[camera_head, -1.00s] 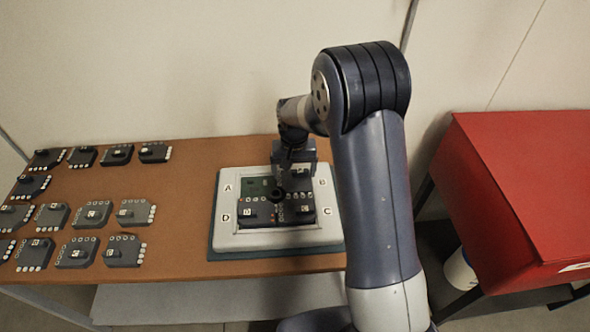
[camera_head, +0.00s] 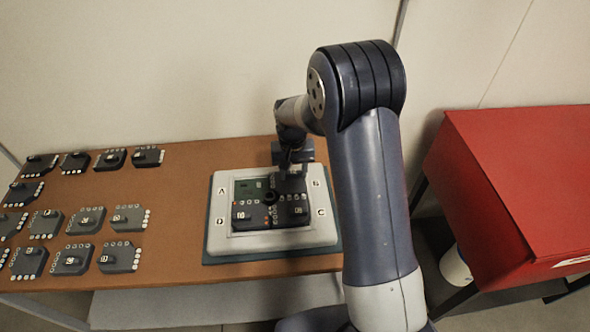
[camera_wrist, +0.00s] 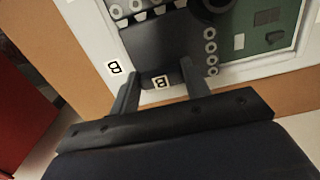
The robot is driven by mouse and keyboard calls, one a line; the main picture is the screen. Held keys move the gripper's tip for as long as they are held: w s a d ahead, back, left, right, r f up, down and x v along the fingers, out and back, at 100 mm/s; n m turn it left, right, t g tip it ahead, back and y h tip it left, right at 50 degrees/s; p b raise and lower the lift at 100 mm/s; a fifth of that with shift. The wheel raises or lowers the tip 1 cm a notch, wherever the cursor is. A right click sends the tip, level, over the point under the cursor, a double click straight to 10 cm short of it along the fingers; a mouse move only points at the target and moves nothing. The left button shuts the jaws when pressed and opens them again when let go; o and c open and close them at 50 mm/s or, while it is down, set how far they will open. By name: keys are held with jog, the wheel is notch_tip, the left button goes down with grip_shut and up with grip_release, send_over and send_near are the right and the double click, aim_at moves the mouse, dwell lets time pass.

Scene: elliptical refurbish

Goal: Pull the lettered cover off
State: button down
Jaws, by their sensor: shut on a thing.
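A white frame (camera_head: 222,235) lettered A, B, C and D lies on the table and holds dark lettered covers. The A quarter shows bare green board (camera_head: 246,188). The D cover (camera_head: 252,214) and C cover (camera_head: 292,209) lie along the near side. The B cover (camera_wrist: 160,45) fills the quarter by the frame's B mark. My gripper (camera_wrist: 160,73) is shut on this cover's small tab, with one finger on each side and the tab's B label between them. In the head view my gripper (camera_head: 291,170) hides much of the B cover.
Several similar dark lettered pieces (camera_head: 86,220) lie in rows on the left of the brown table (camera_head: 170,215). A dark round knob (camera_head: 270,197) stands mid-board. A red box (camera_head: 515,190) stands to the right, past a gap. A wall rises behind the table.

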jog(key=shift+a+r, duration=0.1)
jog(key=shift+a, duration=0.65)
jog(key=shift+a+r+p, duration=0.2)
jog(key=shift+r+p, duration=0.5)
jog(key=shift+r, duration=0.35)
jog(key=shift+a+r+p, duration=0.2)
jog(key=shift+r+p, duration=0.35)
jog(key=shift+r, duration=0.3)
jog(key=shift+a+r+p, duration=0.2)
jog(key=shift+r+p, duration=0.3)
jog(key=shift+r, duration=0.3)
jog(key=shift+d+r+p, duration=0.2)
jog(key=shift+r+p, duration=0.2)
jog(key=shift+r, duration=0.25)
notch_tip(320, 180, up, 10)
jog(key=p, duration=0.4)
jog(key=shift+d+r, duration=0.2)
jog(key=shift+r, duration=0.05)
